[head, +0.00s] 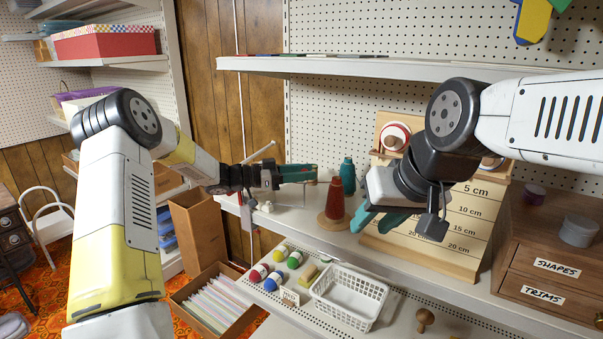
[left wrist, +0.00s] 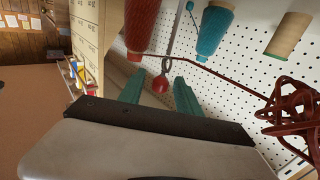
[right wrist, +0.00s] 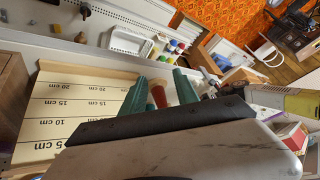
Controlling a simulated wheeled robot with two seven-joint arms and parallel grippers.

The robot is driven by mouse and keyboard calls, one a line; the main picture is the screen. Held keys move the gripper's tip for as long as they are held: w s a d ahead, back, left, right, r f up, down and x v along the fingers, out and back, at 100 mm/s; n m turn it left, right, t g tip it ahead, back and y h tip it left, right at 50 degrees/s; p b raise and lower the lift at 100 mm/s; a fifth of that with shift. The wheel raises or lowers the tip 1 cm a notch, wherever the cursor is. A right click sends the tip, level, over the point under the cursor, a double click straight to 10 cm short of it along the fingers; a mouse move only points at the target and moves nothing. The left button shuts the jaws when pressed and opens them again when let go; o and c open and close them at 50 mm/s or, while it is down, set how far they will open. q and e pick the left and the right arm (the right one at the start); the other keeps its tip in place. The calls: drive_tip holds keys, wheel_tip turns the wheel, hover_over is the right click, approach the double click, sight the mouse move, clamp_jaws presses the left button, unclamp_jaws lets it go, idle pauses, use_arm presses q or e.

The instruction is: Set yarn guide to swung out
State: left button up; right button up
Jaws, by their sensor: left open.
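In the head view the left gripper (head: 315,173) is above the shelf, beside the teal cone (head: 347,175) and red cone (head: 333,203). The guide is not clearly seen there. My right gripper (head: 376,220) is open and empty, right of the red cone.
Red yarn (left wrist: 225,74) runs from the red cone to a tangle (left wrist: 293,108). A measuring board (head: 455,215) and drawer box (head: 548,255) stand to the right. A shelf (head: 400,67) runs overhead.

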use_arm(q)
drive_tip(key=s+a, duration=0.1)
drive_tip(key=a, duration=0.6)
drive_tip(key=shift+a, duration=0.35)
drive_tip(key=shift+s, duration=0.1)
